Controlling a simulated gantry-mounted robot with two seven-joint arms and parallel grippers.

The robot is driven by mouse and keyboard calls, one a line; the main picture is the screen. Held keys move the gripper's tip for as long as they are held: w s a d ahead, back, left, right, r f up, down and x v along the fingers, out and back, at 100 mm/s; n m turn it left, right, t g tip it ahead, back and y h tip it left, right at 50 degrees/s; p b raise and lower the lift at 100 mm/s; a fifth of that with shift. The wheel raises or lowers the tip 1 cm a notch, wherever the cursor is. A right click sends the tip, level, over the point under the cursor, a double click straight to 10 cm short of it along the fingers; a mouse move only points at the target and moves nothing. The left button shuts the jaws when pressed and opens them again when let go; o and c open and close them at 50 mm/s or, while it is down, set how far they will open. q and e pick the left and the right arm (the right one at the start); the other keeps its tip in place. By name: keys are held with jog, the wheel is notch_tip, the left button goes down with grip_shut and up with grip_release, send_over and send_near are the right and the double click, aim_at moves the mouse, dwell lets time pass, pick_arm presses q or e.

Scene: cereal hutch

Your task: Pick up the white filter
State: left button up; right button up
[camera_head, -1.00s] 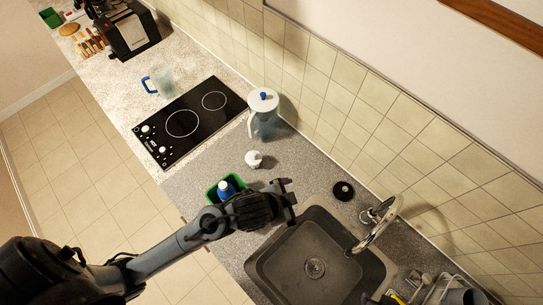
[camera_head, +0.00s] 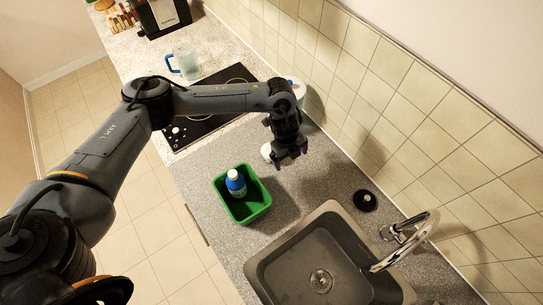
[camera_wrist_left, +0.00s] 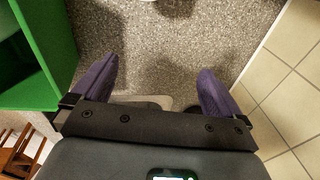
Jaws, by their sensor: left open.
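The white filter (camera_head: 266,152) is on the grey counter in the head view, mostly hidden behind my left gripper (camera_head: 290,160). In the left wrist view, a pale edge (camera_wrist_left: 145,99) shows behind the palm, between the finger bases; it may be the filter. My left gripper, with purple fingers apart (camera_wrist_left: 158,70), is open and empty, pointing down over the counter. The filter does not lie between the fingertips. My right gripper is not in view.
A green bin (camera_head: 258,208) with a blue bottle (camera_head: 236,184) stands left of the gripper. The sink (camera_head: 258,272) and faucet (camera_head: 404,238) lie in front. A black disc (camera_head: 364,201) is near the wall. A white-lidded pitcher (camera_head: 298,88) is partly hidden behind my arm.

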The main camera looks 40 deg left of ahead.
pick_arm(q)
notch_tip(320, 180, up, 2)
jog(key=n+y, duration=0.1)
send_over(270, 151)
jog(key=w, duration=0.1)
jog(key=shift+r+g+b, duration=0.15)
jog(key=shift+g+b, duration=0.2)
jog(key=shift+g, duration=0.05)
jog(key=f, duration=0.4)
jog(key=shift+s+a+f, duration=0.1)
jog(key=shift+a+f, duration=0.05)
jog(key=shift+a, duration=0.25)
jog(key=shift+f+p, duration=0.65)
jog(key=shift+f, duration=2.35)
jog(key=c, duration=1.1)
jog(key=shift+r, duration=0.15)
